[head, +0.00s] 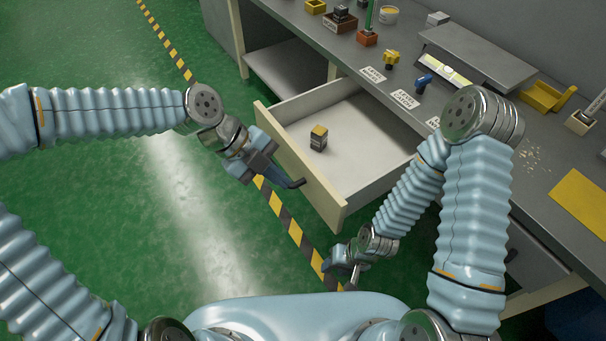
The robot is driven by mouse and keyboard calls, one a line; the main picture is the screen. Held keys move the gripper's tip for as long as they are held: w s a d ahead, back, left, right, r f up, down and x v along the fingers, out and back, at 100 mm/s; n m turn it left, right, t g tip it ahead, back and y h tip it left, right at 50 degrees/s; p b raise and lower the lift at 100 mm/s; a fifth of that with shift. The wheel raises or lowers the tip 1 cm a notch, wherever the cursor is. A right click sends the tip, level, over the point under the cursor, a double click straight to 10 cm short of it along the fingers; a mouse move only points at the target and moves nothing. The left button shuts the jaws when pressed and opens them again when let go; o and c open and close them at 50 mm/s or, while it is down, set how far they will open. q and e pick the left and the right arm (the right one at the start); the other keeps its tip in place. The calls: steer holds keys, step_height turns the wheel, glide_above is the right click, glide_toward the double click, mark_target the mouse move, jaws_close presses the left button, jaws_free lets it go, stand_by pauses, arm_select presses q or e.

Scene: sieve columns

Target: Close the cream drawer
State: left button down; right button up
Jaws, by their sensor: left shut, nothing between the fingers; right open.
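The cream drawer (377,151) is pulled out from under the grey worktop, its front panel (335,208) facing me. A small block with a yellow top (319,137) stands inside it on the drawer floor. My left gripper (298,184) is shut and empty, at the outer side of the drawer front near its middle; whether it touches the panel I cannot tell. My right gripper (345,277) is low, near the front right corner of the drawer and apart from it. Its fingers are small and partly hidden by its own wrist.
The grey worktop (497,108) above carries a yellow valve (391,58), a blue valve (424,83), a yellow tray (547,96) and a yellow mat (584,202). An open shelf (290,69) is left of the drawer. The green floor (110,200) at left is clear, with a striped line.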

mark_target(318, 188)
arm_select(q)
steer(key=d, duration=0.1)
steer(key=w+d+f, duration=0.1)
steer(key=d, duration=0.1)
steer(key=d+f, duration=0.1)
steer(key=d, duration=0.1)
steer(key=shift+w+f, duration=0.1)
steer(key=shift+w, duration=0.3)
steer(key=shift+d, duration=0.1)
